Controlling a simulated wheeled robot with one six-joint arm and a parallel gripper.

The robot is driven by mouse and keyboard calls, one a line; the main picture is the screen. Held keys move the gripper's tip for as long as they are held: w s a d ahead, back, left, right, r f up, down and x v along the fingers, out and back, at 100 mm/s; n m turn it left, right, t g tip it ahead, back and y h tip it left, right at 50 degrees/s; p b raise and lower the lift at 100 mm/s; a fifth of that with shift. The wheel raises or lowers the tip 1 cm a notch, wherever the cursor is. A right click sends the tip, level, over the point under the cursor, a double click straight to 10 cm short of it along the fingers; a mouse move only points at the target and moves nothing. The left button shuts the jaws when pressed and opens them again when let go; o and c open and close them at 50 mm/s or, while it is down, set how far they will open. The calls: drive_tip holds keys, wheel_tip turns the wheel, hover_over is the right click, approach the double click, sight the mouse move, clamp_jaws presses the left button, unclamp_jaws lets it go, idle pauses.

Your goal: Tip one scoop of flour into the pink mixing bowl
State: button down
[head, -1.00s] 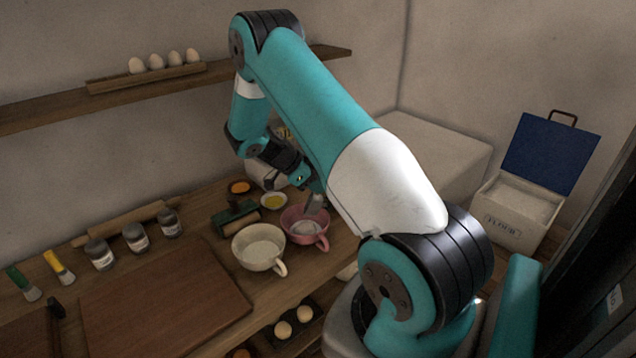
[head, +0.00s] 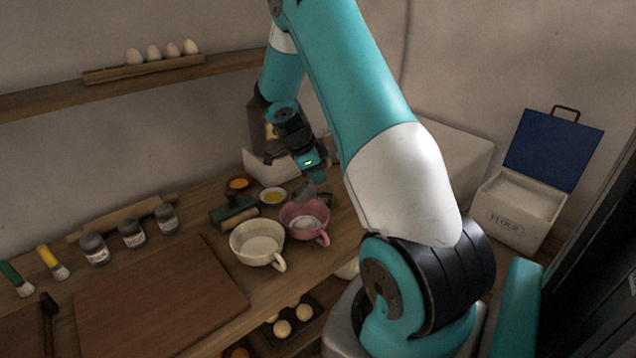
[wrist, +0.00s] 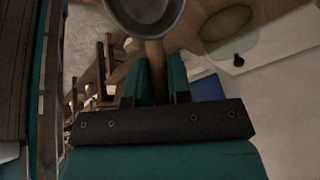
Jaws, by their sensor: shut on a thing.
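The pink mixing bowl (head: 300,234) stands upright on the counter, with white flour visible inside. My gripper (head: 316,178) is above the bowl, shut on the scoop (head: 304,191). The scoop's grey head is just above the bowl's far rim and appears tilted. In the wrist view, the handle (wrist: 155,72) runs between my two teal fingers, and the round scoop head (wrist: 145,14) is cut off by the top edge. Its visible inside looks grey, and I see no flour there. The flour bin (head: 511,229) stands at the right with its blue lid open and flour inside.
A cream bowl (head: 250,256) stands close to the left of the pink bowl. Behind are a small yellow-filled dish (head: 273,196) and a green-and-wood tool (head: 235,212). Several jars (head: 132,234) and a wide board (head: 160,290) lie left. A shelf (head: 40,98) crosses the back wall.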

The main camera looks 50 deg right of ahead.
drive_tip(key=shift+s+d+r+t+y+b, duration=0.1)
drive_tip(key=shift+t+y+b, duration=0.3)
drive_tip(key=shift+t, duration=0.2)
drive_tip(key=shift+d+r+t+y+b, duration=0.1)
drive_tip(key=shift+t+y+b, duration=0.3)
drive_tip(key=shift+t, duration=0.2)
drive_tip(key=t+y, duration=0.1)
drive_tip(key=r+t+y, duration=0.1)
drive_tip(key=t, duration=0.1)
drive_tip(key=shift+m+b, duration=0.4)
drive_tip(key=shift+a+r+t+y, duration=0.1)
drive_tip(key=shift+r+t+y, duration=0.15)
drive_tip(key=shift+t+y, duration=0.5)
drive_tip(key=shift+a+r+t, duration=0.1)
drive_tip(key=shift+t, duration=0.25)
